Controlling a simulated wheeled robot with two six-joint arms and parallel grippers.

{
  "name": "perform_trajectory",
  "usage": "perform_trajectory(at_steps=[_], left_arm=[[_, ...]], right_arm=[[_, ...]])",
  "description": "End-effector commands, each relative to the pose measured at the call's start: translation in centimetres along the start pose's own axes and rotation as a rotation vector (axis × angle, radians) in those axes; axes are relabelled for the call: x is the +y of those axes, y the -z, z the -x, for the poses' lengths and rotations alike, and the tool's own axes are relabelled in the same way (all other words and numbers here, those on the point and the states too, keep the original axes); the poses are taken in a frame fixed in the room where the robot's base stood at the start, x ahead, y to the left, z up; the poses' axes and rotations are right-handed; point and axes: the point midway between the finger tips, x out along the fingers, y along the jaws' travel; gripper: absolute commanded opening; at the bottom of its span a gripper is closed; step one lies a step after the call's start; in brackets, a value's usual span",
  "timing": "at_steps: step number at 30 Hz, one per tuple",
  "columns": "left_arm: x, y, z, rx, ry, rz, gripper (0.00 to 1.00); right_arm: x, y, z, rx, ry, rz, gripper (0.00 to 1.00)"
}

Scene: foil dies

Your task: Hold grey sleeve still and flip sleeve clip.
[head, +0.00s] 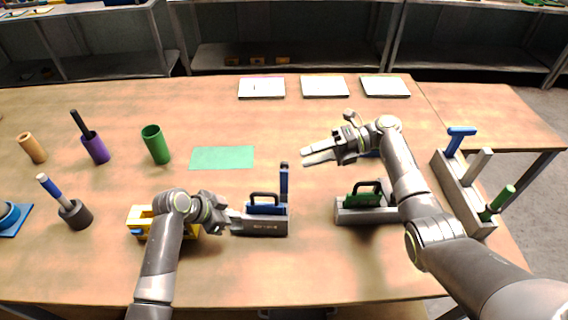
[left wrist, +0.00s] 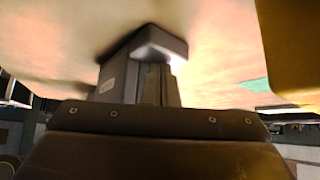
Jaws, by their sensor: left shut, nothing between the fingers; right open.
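A grey sleeve (head: 260,229) with a blue insert (head: 265,209) and a black handle lies on the table at front centre. A blue upright clip (head: 284,184) stands at its right end. My left gripper (head: 233,219) is shut and empty, at the sleeve's left end; I cannot tell whether it touches. My right gripper (head: 319,156) is open and empty, pointing left, behind and to the right of the clip. A second grey sleeve (head: 360,217) holds a green insert (head: 362,200), partly behind my right arm.
A yellow object (head: 140,216) sits under my left arm. A grey rack (head: 463,190) with blue, grey and green handles stands at the right. Cups (head: 156,145) and posts stand at the left. A green mat (head: 222,157) and white pads (head: 262,87) lie farther back.

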Motion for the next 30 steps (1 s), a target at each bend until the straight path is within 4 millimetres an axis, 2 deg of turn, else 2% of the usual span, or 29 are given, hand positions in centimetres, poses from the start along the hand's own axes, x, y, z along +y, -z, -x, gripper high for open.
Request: perform_trajectory(at_steps=[1,3,9,15,23,25,30], left_arm=[[0.3,-0.7,-0.3,-0.012,-0.011,0.009,0.0],[0.3,-0.7,-0.3,-0.013,-0.011,0.009,0.0],[0.3,-0.7,-0.3,-0.013,-0.01,0.009,0.0],[0.3,-0.7,-0.3,-0.013,-0.01,0.008,0.0],[0.3,-0.7,-0.3,-0.013,-0.01,0.008,0.0],[0.3,-0.7,-0.3,-0.013,-0.01,0.008,0.0],[0.3,-0.7,-0.3,-0.013,-0.01,0.008,0.0]], right_arm=[[0.0,0.1,-1.2,0.002,-0.004,0.001,0.4],[0.0,0.0,-2.7,0.001,-0.004,0.001,0.4],[0.0,0.0,-5.8,-0.001,-0.002,0.0,0.4],[0.0,0.0,-7.2,-0.001,0.0,0.0,0.4],[0.0,0.0,-7.3,-0.002,0.001,0.001,0.4],[0.0,0.0,-7.3,-0.002,0.001,0.001,0.35],[0.0,0.0,-7.3,-0.002,0.001,0.001,0.13]])
